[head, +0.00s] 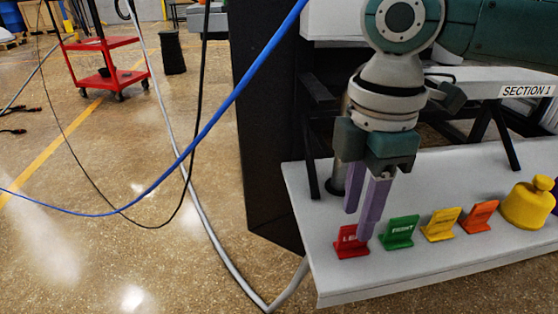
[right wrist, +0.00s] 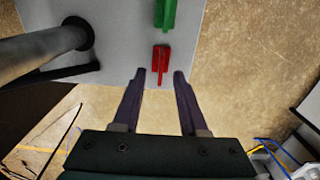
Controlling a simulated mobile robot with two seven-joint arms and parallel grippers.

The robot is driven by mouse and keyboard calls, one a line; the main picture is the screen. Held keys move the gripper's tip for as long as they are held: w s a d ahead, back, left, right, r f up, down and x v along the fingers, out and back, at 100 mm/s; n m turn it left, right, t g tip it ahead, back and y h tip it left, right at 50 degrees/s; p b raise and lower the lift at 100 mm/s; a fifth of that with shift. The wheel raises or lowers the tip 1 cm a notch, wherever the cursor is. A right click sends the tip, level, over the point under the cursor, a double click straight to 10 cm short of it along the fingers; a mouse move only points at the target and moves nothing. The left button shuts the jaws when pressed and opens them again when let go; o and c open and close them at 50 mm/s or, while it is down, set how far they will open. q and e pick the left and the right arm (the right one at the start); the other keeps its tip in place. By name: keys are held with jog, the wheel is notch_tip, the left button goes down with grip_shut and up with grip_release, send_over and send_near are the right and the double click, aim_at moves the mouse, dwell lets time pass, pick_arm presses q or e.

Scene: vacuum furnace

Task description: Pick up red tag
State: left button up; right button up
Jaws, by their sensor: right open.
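The red tag (head: 350,241) stands on the white shelf at its left end, first in a row of coloured tags. My right gripper (head: 358,224) is above it, pointing down, with its purple fingers apart; one finger partly covers the tag in the head view. In the right wrist view the red tag (right wrist: 160,60) lies just beyond the fingertips, between their lines. The right gripper (right wrist: 160,74) is open and empty there. I cannot tell from these views how high the fingertips are above the shelf. My left gripper is not in view.
A green tag (head: 399,232) stands close to the right of the red one, then a yellow tag (head: 441,224), an orange tag (head: 480,217) and a yellow knob-topped object (head: 528,204). The white shelf (head: 420,268) ends just left of the red tag. A dark post stands behind.

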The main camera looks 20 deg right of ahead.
aim_at(354, 238)
notch_tip(354, 238, down, 4)
jog(key=shift+s+r+b, duration=0.1)
jog(key=shift+b, duration=0.6)
grip_shut()
